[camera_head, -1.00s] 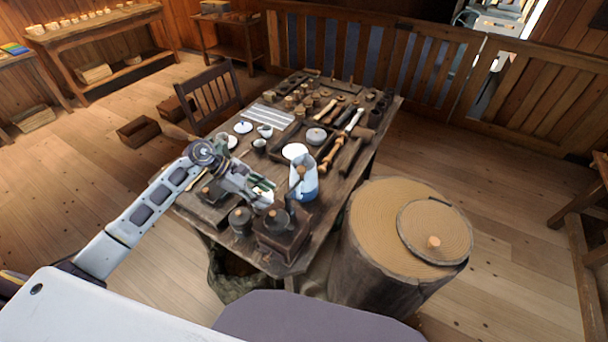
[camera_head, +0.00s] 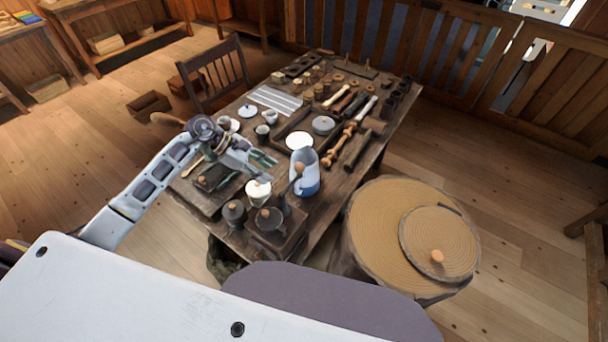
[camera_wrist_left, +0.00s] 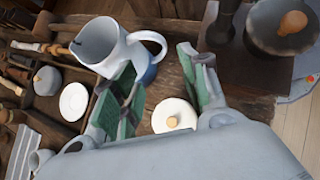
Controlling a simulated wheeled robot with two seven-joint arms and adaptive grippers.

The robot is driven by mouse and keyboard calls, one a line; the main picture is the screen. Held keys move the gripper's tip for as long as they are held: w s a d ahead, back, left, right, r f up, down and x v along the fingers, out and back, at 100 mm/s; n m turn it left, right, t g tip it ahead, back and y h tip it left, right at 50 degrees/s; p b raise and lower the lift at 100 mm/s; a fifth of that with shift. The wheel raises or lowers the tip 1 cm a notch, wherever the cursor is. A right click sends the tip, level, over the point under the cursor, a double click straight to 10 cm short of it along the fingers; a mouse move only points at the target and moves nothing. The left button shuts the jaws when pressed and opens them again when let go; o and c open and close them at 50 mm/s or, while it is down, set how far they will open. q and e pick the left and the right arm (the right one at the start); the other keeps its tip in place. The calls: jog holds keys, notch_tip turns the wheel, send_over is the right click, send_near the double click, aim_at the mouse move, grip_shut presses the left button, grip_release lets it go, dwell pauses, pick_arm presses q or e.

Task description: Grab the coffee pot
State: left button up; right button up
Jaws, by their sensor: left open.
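The coffee pot (camera_head: 305,176) is a blue and white pitcher standing upright near the front right of the wooden table. In the left wrist view the coffee pot (camera_wrist_left: 102,42) shows its open mouth and its looped handle, which faces my gripper. My left gripper (camera_head: 268,168) is just left of the pot in the head view, apart from it. The left gripper (camera_wrist_left: 160,62) is open in the wrist view, with green pads and nothing between them. My right gripper is not in view.
A dark grinder (camera_head: 276,235) and a dark lidded pot (camera_head: 234,212) stand at the front edge. A white plate (camera_head: 299,141) and several tools lie behind the pot. A large stump (camera_head: 375,235) stands right.

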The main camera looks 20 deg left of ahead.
aim_at(296, 190)
pick_arm(q)
jog(key=p+x, duration=0.1)
jog(key=x, duration=0.7)
jog(key=shift+d+f+p, duration=0.2)
jog(key=shift+d+p, duration=0.05)
jog(key=shift+p, duration=0.1)
dwell(0.6)
jog(key=shift+p+x, duration=0.95)
jog(key=shift+x, duration=1.7)
jog(key=shift+s+a+f, duration=0.1)
jog(key=shift+a+f, duration=0.05)
grip_shut()
jog(key=shift+s, duration=0.1)
